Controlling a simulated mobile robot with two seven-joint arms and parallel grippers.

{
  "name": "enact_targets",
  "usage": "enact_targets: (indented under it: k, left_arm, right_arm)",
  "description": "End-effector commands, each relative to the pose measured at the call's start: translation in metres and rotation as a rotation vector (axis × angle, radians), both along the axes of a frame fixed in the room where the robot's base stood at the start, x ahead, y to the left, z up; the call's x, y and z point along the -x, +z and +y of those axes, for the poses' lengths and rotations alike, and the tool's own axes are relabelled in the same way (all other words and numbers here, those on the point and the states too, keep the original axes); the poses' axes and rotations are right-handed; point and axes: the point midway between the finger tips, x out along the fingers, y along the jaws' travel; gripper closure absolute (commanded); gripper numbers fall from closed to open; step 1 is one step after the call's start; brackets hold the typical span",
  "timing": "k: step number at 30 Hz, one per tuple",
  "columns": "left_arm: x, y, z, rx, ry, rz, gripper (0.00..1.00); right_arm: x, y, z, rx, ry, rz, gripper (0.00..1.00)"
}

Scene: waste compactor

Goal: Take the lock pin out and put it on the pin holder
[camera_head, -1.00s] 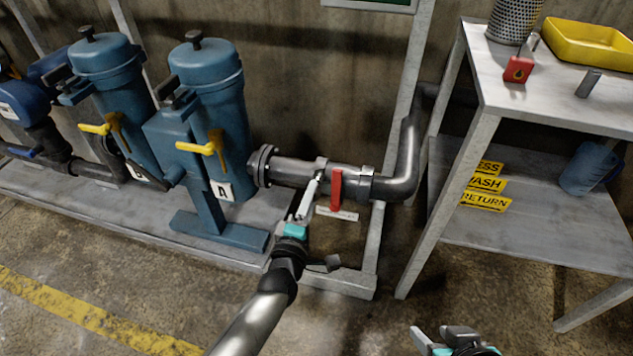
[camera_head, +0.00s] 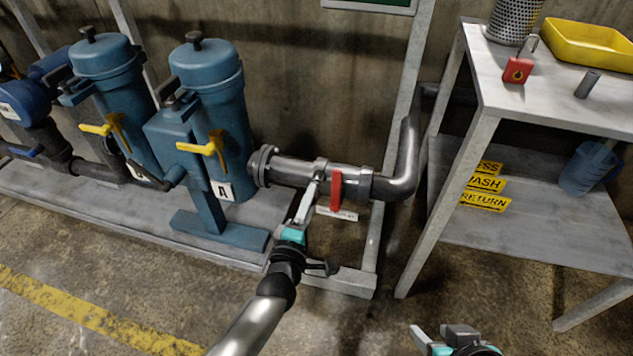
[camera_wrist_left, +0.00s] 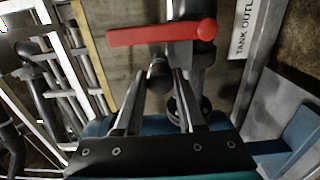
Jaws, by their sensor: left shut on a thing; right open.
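My left gripper (camera_head: 314,184) reaches the dark pipe just left of the red lever handle (camera_head: 336,190). In the left wrist view, a dark round knob (camera_wrist_left: 159,76), which looks like the lock pin's head, sits between my left fingertips (camera_wrist_left: 162,80). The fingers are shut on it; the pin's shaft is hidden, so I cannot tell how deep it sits. The red handle crosses just beyond it in that view (camera_wrist_left: 162,33). A small grey upright post (camera_head: 588,84) on the table may be the pin holder. My right gripper (camera_head: 443,336) is open and empty at the bottom edge.
Blue filter housings (camera_head: 215,110) stand left of the pipe.

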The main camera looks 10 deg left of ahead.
Motion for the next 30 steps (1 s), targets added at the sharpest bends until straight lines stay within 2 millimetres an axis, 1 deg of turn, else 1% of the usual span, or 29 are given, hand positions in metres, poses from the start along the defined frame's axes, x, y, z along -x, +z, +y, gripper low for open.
enact_targets:
  k: [30]
  left_arm:
    - [0.04,0.001,0.001,-0.001,0.0,0.0,1.0]
  right_arm:
    - [0.0,0.015,0.0,0.0,0.0,0.0,0.5]
